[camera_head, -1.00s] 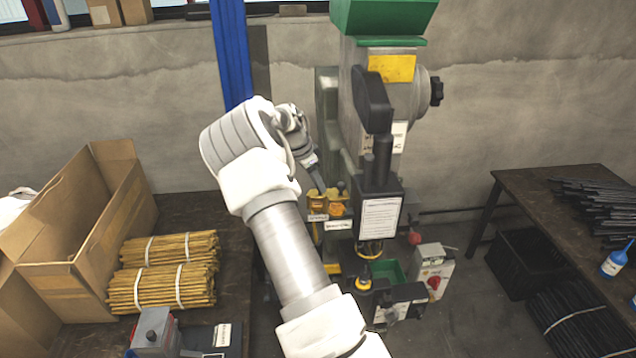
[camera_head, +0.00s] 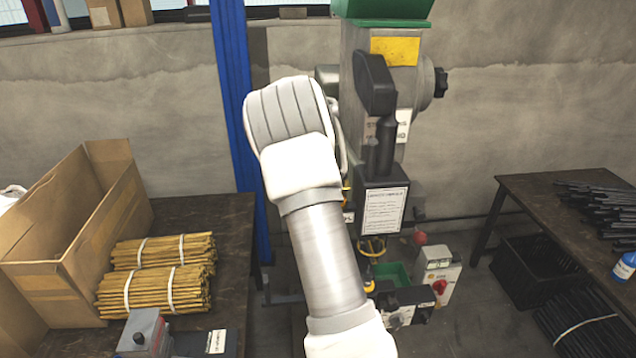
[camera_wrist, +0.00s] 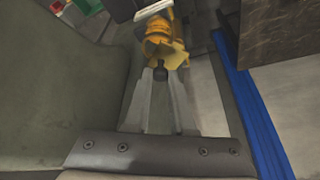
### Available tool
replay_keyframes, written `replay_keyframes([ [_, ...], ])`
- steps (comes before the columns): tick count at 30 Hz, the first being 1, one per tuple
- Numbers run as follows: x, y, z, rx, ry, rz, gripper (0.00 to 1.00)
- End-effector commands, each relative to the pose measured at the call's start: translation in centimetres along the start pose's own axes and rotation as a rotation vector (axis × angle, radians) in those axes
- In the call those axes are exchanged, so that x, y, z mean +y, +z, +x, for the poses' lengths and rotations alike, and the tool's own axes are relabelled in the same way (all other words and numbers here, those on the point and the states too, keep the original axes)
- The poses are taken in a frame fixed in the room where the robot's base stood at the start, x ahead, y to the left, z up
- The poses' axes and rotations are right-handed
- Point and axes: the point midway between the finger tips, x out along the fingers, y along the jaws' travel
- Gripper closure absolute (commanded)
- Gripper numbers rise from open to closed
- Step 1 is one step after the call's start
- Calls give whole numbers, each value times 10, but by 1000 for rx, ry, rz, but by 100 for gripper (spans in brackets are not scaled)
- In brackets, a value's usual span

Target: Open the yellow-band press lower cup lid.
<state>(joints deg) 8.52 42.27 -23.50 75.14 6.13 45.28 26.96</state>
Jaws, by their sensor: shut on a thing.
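The press (camera_head: 350,85) with the yellow band (camera_head: 395,52) stands at the centre of the head view. My arm hides most of its cups there; only a sliver of yellow shows beside my wrist. In the wrist view, a yellow cup (camera_wrist: 166,27) is ahead of my gripper (camera_wrist: 161,77). The fingers are shut on a small dark knob (camera_wrist: 160,70) at the near end of the yellow part. A jagged yellow edge shows just beyond the knob. I cannot tell how far the lid is open.
A blue post (camera_head: 231,95) stands left of the press and shows close on the right in the wrist view. A table with bundled yellow rods (camera_head: 160,290) is at left. A dark table (camera_head: 540,200) with black rods is at right.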

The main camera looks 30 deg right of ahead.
Motion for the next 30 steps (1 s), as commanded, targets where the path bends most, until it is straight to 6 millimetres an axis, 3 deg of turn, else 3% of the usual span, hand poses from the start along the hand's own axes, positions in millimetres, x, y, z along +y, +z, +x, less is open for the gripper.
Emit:
replay_keyframes([
  [18,-14,-6,3,-2,-218,-518,100],
  [30,-20,-6,3,-1,-301,-726,100],
])
